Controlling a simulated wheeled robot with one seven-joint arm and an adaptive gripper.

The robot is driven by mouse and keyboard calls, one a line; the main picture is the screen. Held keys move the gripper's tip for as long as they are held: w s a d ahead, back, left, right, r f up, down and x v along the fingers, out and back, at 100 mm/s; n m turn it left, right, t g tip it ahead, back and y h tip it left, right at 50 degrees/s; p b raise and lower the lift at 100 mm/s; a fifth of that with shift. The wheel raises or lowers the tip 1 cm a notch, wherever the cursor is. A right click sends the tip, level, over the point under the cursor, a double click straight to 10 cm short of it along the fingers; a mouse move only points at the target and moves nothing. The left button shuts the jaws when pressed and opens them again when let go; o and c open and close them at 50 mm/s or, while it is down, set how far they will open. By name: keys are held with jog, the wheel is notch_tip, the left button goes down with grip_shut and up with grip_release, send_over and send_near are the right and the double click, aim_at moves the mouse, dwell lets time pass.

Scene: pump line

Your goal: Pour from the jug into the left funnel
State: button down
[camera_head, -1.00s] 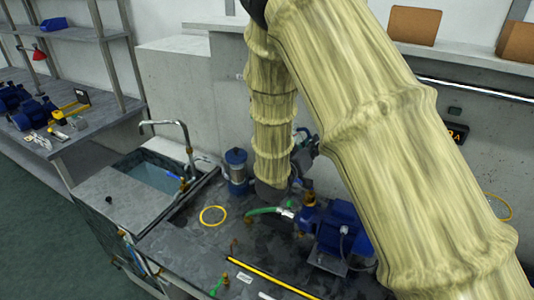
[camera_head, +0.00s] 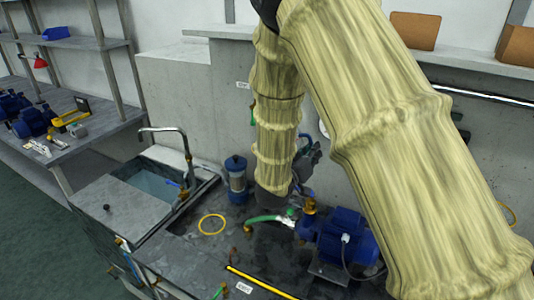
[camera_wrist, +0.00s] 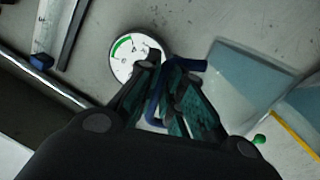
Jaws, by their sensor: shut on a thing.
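My gripper (camera_wrist: 165,105) is seen from behind in the wrist view, its dark fingers shut on a blue handle-like part (camera_wrist: 190,65), probably the jug's handle. The jug's body and what is in it cannot be made out. A pale blue-grey, see-through shape (camera_wrist: 245,80) lies right of the fingers; I cannot tell whether it is the jug, a funnel or something else. In the head view my sleeved arm hides most of the gripper; some blue (camera_head: 308,150) shows beside its lower end. I cannot make out the left funnel in either view.
A round white gauge (camera_wrist: 135,55) is just beyond the fingers. On the dark bench stand a blue pump (camera_head: 345,235), a blue canister (camera_head: 237,182) and a sink with a tap (camera_head: 165,130). A yellow ring (camera_head: 212,224) lies flat. A concrete wall (camera_head: 205,105) rises behind.

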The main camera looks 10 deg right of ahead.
jog(key=shift+r+p, duration=2.05)
jog(key=shift+r, duration=1.5)
jog(key=shift+f+b, duration=0.15)
jog(key=shift+b, duration=0.2)
jog(key=shift+m+b, duration=1.05)
jog(key=shift+m, duration=0.15)
jog(key=shift+m+b, duration=0.8)
jog(key=shift+b, duration=0.05)
